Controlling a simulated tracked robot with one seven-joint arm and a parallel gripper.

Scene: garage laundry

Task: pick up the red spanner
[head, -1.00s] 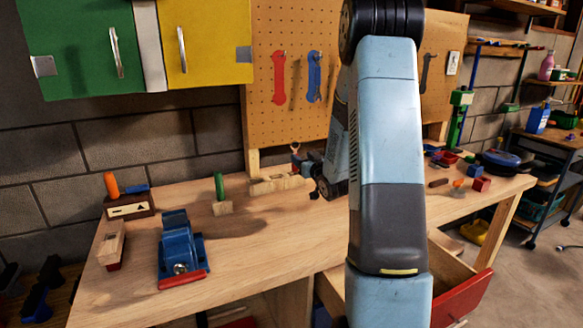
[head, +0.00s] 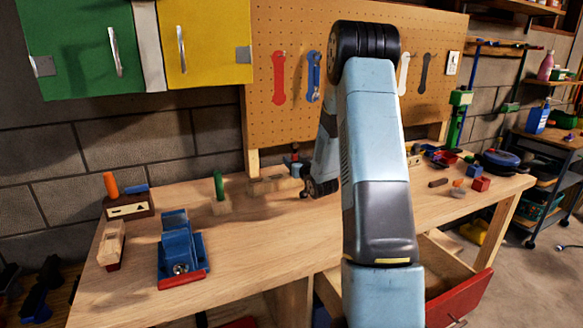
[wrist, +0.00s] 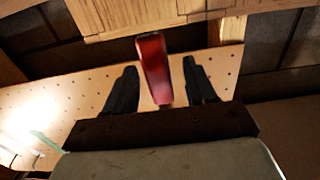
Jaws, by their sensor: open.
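The red spanner (head: 279,78) hangs upright near the left side of the pegboard, left of the blue spanner (head: 314,76). In the head view my gripper (head: 296,160) is small and partly unclear, low in front of the board and below the spanners. In the wrist view my gripper (wrist: 159,66) has its two dark fingers apart. A long red piece (wrist: 154,72) shows between them, with room on both sides. It may be the red spanner, but its shape and distance cannot be told there.
The pegboard (head: 275,130) also holds a pale spanner (head: 404,72) and a dark grey one (head: 426,72). On the workbench (head: 250,250) stand a blue vice (head: 178,250) and a green-handled tool (head: 219,188). Small blocks lie at right. The front middle of the bench is clear.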

